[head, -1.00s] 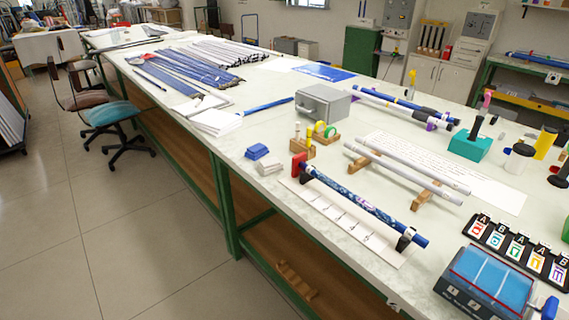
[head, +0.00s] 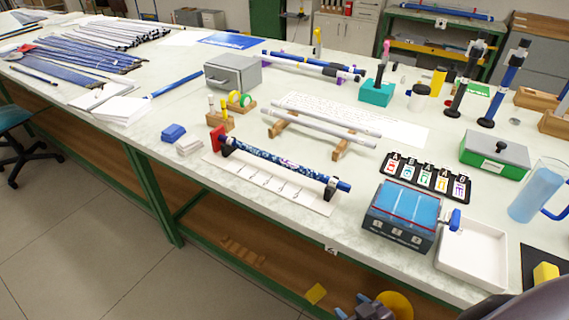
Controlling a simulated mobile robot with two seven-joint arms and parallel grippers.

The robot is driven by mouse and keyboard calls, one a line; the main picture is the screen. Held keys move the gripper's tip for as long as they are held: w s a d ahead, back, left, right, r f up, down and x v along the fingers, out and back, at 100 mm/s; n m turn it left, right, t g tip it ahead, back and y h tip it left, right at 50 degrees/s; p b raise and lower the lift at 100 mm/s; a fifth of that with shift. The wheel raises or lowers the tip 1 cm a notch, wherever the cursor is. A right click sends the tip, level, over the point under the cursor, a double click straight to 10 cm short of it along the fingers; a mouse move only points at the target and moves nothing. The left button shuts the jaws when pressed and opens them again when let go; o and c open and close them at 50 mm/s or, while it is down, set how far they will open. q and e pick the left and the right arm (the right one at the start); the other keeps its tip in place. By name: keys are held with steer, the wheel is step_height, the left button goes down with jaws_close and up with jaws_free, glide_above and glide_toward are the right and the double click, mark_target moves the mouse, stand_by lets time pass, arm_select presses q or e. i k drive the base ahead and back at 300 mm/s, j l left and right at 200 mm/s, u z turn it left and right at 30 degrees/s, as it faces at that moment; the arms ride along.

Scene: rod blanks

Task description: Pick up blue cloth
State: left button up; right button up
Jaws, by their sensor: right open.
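The blue cloth (head: 173,132) is a small folded blue pad on the pale worktop, left of the middle in the head view. It lies beside a small white folded stack (head: 190,146), near the table's front edge. My right gripper (head: 352,304) shows at the bottom edge, partly cut off, below and in front of the tabletop. It is open, with nothing seen between its fingers, and well away from the cloth, down and to the right. My left gripper is not in view.
A patterned blue rod (head: 285,166) rests on a white board right of the cloth. A wooden block (head: 220,122) and a grey drawer box (head: 232,72) stand behind. A blue-topped box (head: 404,213) and white tray (head: 472,252) are at right.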

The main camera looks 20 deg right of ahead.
mark_target(173, 133)
steer(key=i+j+z, duration=0.1)
steer(key=i+j, duration=0.15)
steer(key=i+j+z, duration=0.1)
steer(key=i+j, duration=0.15)
steer(key=j, duration=0.15)
steer(key=i+j+z, duration=0.25)
steer(key=i+j, duration=0.2)
steer(key=j, duration=0.25)
steer(key=i+j+z, duration=0.1)
steer(key=j, duration=0.3)
steer(key=i, duration=0.1)
